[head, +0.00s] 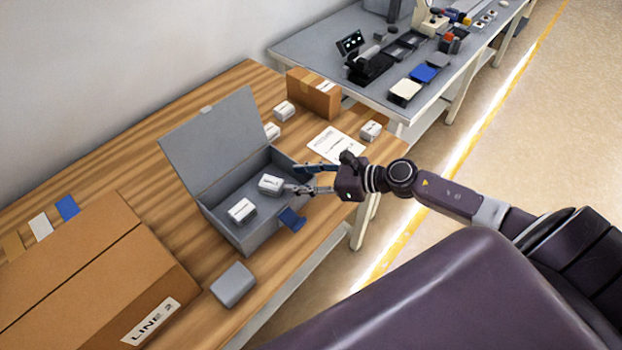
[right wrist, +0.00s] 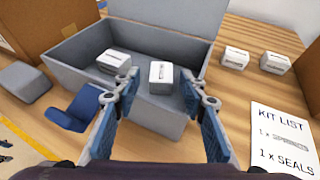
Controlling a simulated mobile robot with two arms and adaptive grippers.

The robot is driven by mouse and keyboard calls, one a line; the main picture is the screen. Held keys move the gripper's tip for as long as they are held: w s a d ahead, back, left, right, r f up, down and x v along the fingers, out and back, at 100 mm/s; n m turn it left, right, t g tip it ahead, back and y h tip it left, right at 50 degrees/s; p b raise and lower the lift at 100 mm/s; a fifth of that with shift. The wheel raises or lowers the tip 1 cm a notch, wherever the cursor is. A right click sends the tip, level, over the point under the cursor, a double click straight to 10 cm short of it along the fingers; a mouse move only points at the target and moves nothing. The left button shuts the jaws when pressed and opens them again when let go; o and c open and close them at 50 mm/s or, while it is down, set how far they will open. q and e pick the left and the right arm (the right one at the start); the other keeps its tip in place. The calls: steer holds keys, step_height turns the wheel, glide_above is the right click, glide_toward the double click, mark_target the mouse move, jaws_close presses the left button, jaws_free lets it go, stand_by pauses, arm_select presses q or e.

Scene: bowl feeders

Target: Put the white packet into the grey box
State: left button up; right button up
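The grey box (head: 246,238) stands open on the wooden table with its lid raised at the back; it also shows in the right wrist view (right wrist: 150,118). Two white packets lie inside it, one at the left (head: 242,210) and one at the right (head: 270,184). Both also show in the right wrist view, the left packet (right wrist: 113,62) and the right packet (right wrist: 160,77). My right gripper (head: 293,178) is open over the box's front right side. Its fingers are spread either side of the right packet, with gaps visible. My left gripper is not in view.
More white packets (head: 284,110) (head: 371,131) lie on the table beyond the box, near a kit list sheet (head: 335,145) and a small carton (head: 314,93). A blue piece (head: 292,219) sits at the box's front. A grey block (head: 232,285) and large carton (head: 90,270) stand left.

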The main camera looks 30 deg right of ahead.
steer(key=shift+r+b+v, duration=0.2)
steer(key=shift+b+v, duration=0.1)
steer(key=shift+v, duration=1.35)
steer(key=shift+w, duration=0.1)
steer(key=shift+c, duration=0.2)
